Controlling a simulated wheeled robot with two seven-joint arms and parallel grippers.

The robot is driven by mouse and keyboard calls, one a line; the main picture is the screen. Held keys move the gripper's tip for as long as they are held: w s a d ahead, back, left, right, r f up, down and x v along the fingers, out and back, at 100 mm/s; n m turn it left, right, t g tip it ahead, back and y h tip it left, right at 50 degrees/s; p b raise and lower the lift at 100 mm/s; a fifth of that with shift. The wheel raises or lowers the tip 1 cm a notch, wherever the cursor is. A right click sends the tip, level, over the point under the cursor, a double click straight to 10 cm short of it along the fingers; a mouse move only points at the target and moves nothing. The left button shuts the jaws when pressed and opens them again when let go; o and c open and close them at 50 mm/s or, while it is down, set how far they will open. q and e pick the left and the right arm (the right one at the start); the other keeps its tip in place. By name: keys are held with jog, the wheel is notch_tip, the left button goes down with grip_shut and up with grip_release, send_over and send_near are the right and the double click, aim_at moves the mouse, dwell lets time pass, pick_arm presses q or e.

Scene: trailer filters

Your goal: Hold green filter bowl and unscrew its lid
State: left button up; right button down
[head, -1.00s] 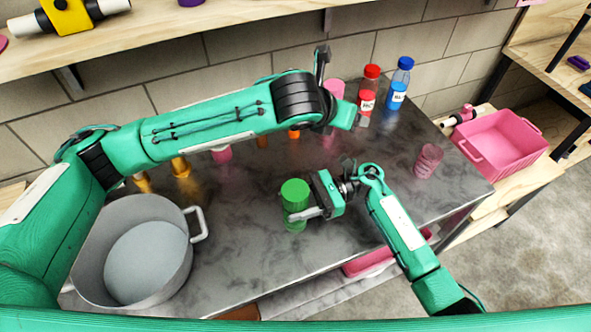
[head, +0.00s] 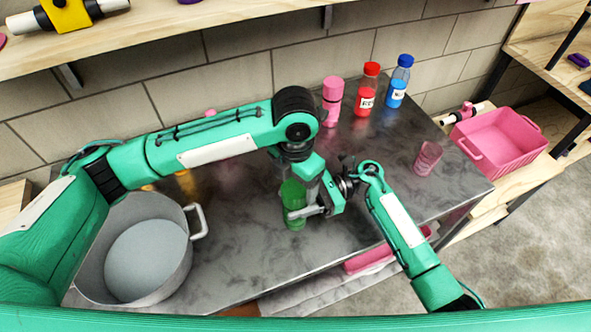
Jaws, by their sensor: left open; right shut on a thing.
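The green filter bowl (head: 293,205) stands upright on the dark worktop in the head view. My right gripper (head: 308,211) is shut on it from the right side. The bowl's green lid is mostly hidden by my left arm's wrist. My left gripper (head: 296,178) points down over the top of the bowl and is open, with its fingers around or just above the lid; I cannot tell whether they touch it.
A large grey pot (head: 135,250) stands at the left of the worktop (head: 250,270). A pink bottle (head: 332,100), a red-capped bottle (head: 367,90) and a blue-capped bottle (head: 399,82) stand at the back. A pink cup (head: 427,158) stands right, near a pink basket (head: 500,140).

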aim_at(295, 188)
pick_arm(q)
jog(key=shift+f, duration=1.9)
